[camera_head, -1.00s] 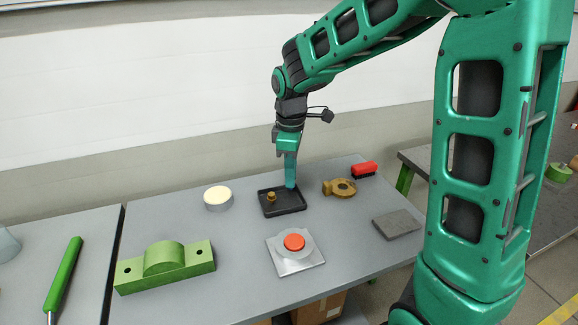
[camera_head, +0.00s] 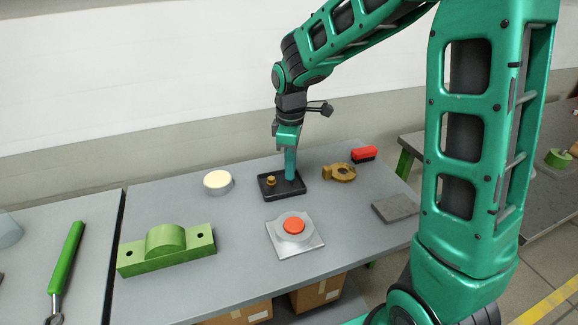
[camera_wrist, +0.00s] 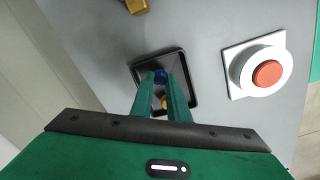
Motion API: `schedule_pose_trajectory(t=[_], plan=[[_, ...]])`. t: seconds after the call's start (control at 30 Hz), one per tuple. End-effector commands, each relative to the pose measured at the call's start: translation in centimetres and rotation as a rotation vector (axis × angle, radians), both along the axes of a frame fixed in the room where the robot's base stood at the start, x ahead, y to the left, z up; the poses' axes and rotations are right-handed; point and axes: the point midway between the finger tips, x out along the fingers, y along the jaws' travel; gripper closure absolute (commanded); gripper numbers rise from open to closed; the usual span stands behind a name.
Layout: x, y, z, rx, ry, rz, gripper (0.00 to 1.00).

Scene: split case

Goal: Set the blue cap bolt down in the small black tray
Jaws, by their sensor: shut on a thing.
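The small black tray (camera_head: 268,195) lies on the grey table, below my gripper (camera_head: 290,176). A brass-coloured bolt (camera_head: 271,181) stands in its left part; it also shows in the wrist view (camera_wrist: 164,102). In the wrist view my gripper (camera_wrist: 162,82) reaches down over the tray (camera_wrist: 188,62), its fingers shut on the blue cap bolt (camera_wrist: 160,74). Only the blue top shows between the fingertips. The fingertips are at the right part of the tray; I cannot tell whether the bolt touches the tray floor.
A red button on a plate (camera_head: 294,244) stands in front of the tray. A brass flange part (camera_head: 338,173) and a red brush (camera_head: 364,154) lie to the right, a round white-topped puck (camera_head: 217,182) to the left. A green block (camera_head: 166,250) sits at front left.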

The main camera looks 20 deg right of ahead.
Motion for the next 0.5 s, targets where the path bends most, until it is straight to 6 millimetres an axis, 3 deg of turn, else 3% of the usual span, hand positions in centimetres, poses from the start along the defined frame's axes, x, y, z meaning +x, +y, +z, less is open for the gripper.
schedule_pose_trajectory(t=[0.5], plan=[[-0.02,-0.06,-0.9,0.0,0.001,-0.001,1.0]])
